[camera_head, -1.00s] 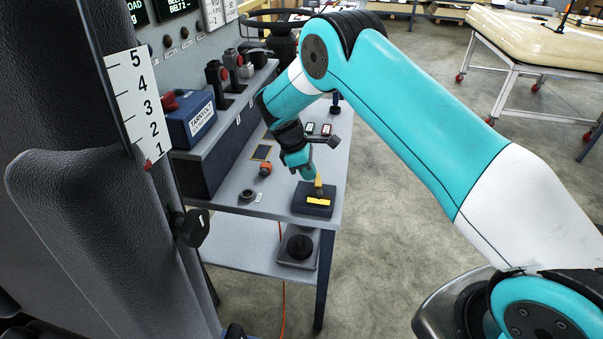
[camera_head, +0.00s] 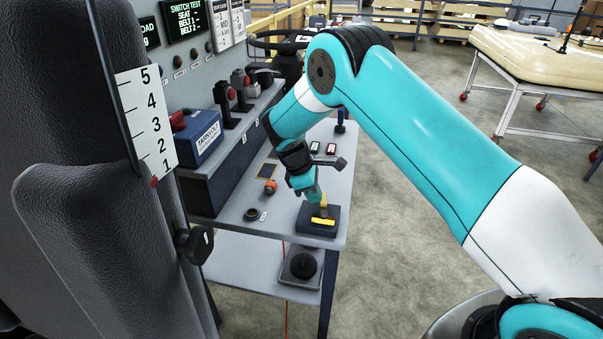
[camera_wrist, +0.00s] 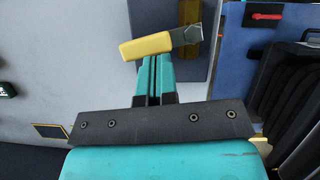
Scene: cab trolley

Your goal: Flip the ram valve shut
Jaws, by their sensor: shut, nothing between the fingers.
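The ram valve is a dark blue block (camera_head: 304,226) with yellow parts, near the front end of the grey bench. Its yellow lever (camera_head: 323,201) stands up from the block beside my gripper (camera_head: 318,194). In the wrist view, the yellow lever grip (camera_wrist: 146,46) lies across the top of my fingers, tilted slightly up to the right, with a grey shank running to a dark bolt. The dark block (camera_wrist: 155,15) shows behind it. My gripper (camera_wrist: 153,62) is shut and empty, its teal fingertips close to the grip. I cannot tell whether they touch it.
On the bench (camera_head: 290,222) lie an orange-red part (camera_head: 270,187) and a black ring (camera_head: 251,213). A raised shelf with a blue box (camera_head: 198,137) and joysticks (camera_head: 224,103) runs along the left. A black seat (camera_head: 85,200) fills the near left. Open floor lies right of the bench.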

